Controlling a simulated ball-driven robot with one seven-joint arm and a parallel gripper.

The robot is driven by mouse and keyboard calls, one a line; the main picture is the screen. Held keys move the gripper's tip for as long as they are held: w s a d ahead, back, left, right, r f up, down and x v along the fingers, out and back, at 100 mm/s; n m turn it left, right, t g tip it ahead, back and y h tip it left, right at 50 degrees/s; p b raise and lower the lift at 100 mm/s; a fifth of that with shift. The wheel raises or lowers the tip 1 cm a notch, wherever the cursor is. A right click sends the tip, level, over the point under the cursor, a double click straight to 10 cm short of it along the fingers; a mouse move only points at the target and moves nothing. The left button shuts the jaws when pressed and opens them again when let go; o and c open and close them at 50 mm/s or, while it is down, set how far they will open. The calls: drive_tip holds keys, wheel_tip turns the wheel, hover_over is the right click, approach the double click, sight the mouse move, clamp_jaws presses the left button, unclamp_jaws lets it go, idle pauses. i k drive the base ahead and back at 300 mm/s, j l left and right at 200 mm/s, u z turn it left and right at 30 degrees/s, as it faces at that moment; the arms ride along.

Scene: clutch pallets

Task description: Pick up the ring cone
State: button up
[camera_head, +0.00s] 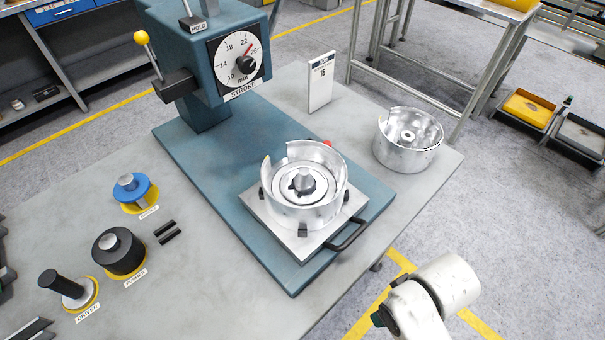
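Three tools stand on yellow-ringed spots at the left of the grey bench. The rearmost is a blue round piece with a silver top (131,186); its small label is not legible, and I cannot tell for sure whether it is the ring cone. In front of it stands a black cylinder with a silver knob (121,254), labelled PUSHER. Nearest is a black-handled tool with a silver base (66,288), labelled DRIVER. My gripper is out of view; only part of my white arm shows at lower right.
The drum sits on a metal plate with a black handle (350,235), on the blue press base (219,181). The press head with its STROKE dial (237,61) rises behind. A second drum (407,141) stands at right. Two small black bars (167,232) lie beside the tools.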

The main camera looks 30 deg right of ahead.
sight(304, 179)
drive_tip(key=k+l+u, duration=0.2)
drive_tip(key=l, duration=0.2)
drive_tip(key=l+u, duration=0.25)
drive_tip(key=l, duration=0.2)
drive_tip(key=k+l+u, duration=0.3)
drive_tip(key=k+u, duration=0.3)
drive_tip(key=k, duration=0.1)
